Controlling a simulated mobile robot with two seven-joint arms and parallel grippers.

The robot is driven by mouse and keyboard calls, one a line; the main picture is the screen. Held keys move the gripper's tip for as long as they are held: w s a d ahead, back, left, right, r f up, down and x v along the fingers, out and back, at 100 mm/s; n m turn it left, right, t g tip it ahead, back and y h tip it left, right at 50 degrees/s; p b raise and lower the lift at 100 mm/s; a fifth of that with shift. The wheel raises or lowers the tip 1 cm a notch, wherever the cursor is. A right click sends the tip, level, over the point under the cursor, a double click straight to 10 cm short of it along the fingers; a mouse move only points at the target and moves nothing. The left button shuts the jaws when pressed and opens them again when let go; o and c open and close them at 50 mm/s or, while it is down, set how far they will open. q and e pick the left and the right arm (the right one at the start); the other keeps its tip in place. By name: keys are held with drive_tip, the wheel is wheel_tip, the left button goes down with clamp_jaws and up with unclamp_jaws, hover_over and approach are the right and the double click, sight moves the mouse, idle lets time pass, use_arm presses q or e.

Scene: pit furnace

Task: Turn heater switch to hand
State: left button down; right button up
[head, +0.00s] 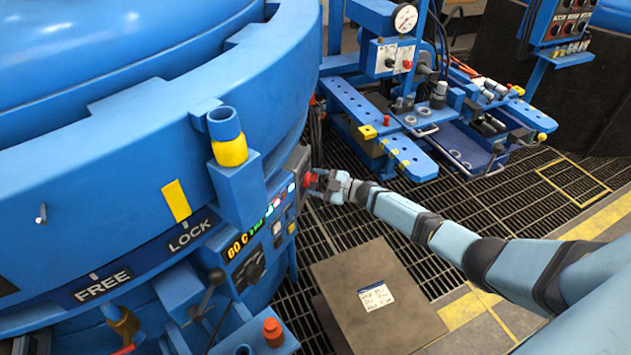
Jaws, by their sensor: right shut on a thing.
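A control panel (262,232) with a lit amber and green display, colored lamps and dark knobs is on the side of the large blue furnace body. At its far right end is a grey box with a red switch handle (309,180). My right gripper (317,183) reaches in from the right and is shut on this red handle. The fingers partly hide it, and its label and turn position are too small to read. I cannot tell from a label that it is the heater switch. My left gripper is not in view.
A brown box (380,290) with a white label stands on the grated floor (440,205) below my right arm. A blue rig with a gauge (405,18) stands at the back. A FREE/LOCK plate (145,262) and levers are at the lower left.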

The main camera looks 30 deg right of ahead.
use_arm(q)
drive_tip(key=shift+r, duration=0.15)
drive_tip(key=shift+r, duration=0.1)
use_arm(e)
drive_tip(key=o, duration=0.9)
use_arm(q)
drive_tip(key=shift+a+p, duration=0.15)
drive_tip(key=shift+p, duration=0.65)
use_arm(e)
drive_tip(key=v, duration=1.3)
drive_tip(key=shift+s+d+r, duration=0.1)
drive_tip(key=shift+s+d, duration=0.15)
drive_tip(key=shift+s, duration=0.1)
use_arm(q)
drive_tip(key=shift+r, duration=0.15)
